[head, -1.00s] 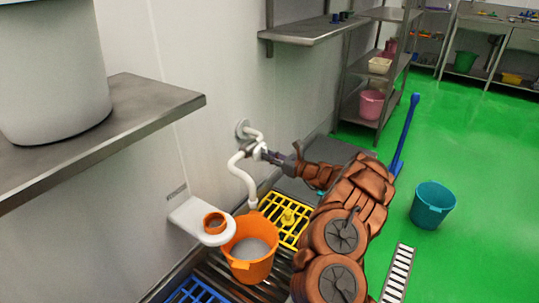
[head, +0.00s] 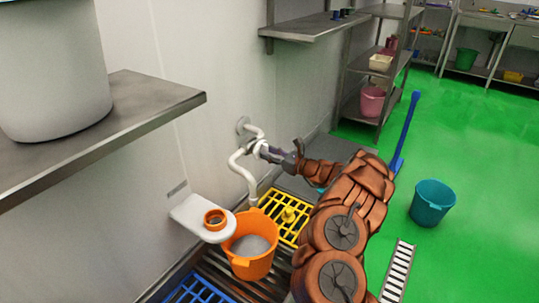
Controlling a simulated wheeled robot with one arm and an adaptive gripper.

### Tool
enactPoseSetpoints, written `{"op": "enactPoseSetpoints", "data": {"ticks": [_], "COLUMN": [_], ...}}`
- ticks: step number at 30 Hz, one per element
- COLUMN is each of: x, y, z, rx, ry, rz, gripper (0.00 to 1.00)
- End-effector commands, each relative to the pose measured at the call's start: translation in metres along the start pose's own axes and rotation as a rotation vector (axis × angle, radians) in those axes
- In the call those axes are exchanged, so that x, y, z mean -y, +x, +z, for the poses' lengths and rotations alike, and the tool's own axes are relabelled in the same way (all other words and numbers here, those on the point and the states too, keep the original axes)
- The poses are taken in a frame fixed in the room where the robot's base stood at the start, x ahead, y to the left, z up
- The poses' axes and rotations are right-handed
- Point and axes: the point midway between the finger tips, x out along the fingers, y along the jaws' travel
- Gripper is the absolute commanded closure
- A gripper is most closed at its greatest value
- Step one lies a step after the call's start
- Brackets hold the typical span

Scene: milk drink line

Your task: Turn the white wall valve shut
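The white wall valve (head: 259,148) sits on a white pipe that comes out of a round wall flange and bends down in a curved spout (head: 241,170). My gripper (head: 272,153) is at the valve from the right, its dark fingers at or against the valve's handle side. The handle is mostly hidden by the fingers, and I cannot tell whether they are closed on it. An orange bucket (head: 250,262) with greyish-white contents stands below the spout's end.
A white wall bracket (head: 186,212) holds a small orange cup (head: 215,219) left of the bucket. A yellow grate (head: 270,202) and a blue grate (head: 197,290) lie on the floor. A steel shelf (head: 150,92) juts out at left. A teal bucket (head: 431,204) stands at right.

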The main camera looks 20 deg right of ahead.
Motion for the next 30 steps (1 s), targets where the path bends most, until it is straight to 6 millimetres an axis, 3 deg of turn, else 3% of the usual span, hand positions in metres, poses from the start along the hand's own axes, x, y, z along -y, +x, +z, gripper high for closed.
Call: {"op": "enactPoseSetpoints", "data": {"ticks": [7,21,30], "x": [0.002,0.000,0.000], "y": [-0.014,-0.097,-0.120], "z": [0.001,0.000,0.000], "rx": [0.002,0.001,0.000], "ry": [0.000,0.001,0.000], "rz": [-0.003,-0.002,0.000], "gripper": [0.61,0.61,0.61]}}
